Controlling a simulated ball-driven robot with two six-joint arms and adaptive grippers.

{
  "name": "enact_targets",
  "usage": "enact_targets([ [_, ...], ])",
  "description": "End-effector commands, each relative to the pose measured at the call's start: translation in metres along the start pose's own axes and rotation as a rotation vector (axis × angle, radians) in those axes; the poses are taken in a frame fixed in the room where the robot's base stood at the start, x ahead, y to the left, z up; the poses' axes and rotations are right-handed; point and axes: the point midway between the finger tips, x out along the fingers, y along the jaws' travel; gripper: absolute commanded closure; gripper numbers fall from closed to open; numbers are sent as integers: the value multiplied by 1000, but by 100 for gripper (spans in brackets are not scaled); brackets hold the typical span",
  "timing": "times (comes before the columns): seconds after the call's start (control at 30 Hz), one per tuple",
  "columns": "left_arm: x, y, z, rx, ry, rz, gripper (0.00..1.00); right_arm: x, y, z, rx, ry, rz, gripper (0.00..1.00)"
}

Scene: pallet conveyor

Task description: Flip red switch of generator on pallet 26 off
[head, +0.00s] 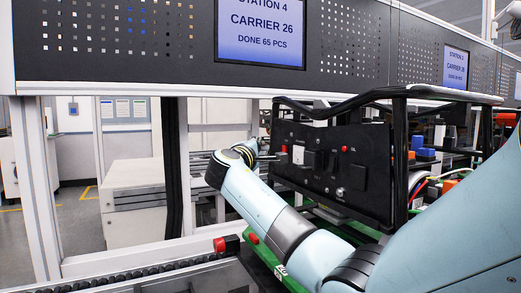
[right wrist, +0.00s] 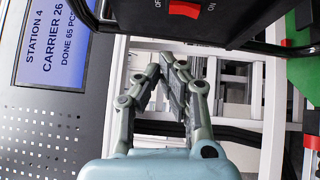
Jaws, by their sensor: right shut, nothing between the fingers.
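The generator (head: 330,170) has a black front panel inside a black tube frame. It sits above a green pallet (head: 262,262). Its red switch (head: 284,149) is small at the panel's left end in the head view. In the right wrist view the red switch (right wrist: 185,9) shows at the top edge, between the OFF and ON labels; which side is pressed I cannot tell. My right gripper (head: 270,158) is at the panel's left end, close to the switch. In the right wrist view the right gripper (right wrist: 162,62) is shut and empty, apart from the switch. My left gripper is out of view.
A display (head: 262,30) above reads STATION 4, CARRIER 26. A roller conveyor (head: 150,275) runs along the front, with a red-and-black block (head: 226,244) beside the pallet. A black frame tube (head: 400,150) stands at the generator's right. White frame posts (head: 35,180) stand at left.

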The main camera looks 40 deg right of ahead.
Motion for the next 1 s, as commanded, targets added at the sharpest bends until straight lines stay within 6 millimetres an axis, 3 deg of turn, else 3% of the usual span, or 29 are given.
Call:
enact_targets([
  [0.13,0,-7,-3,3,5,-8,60,-22,2,0,2,2,-2,100],
  [0.33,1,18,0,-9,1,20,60,-55,7,0,2,2,-3,100],
  [0.5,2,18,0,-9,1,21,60,-79,12,0,2,2,-3,100],
  [0.67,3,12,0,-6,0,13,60,-88,14,1,0,0,-1,100],
  [1.0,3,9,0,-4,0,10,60,-89,15,1,0,0,-1,100],
])
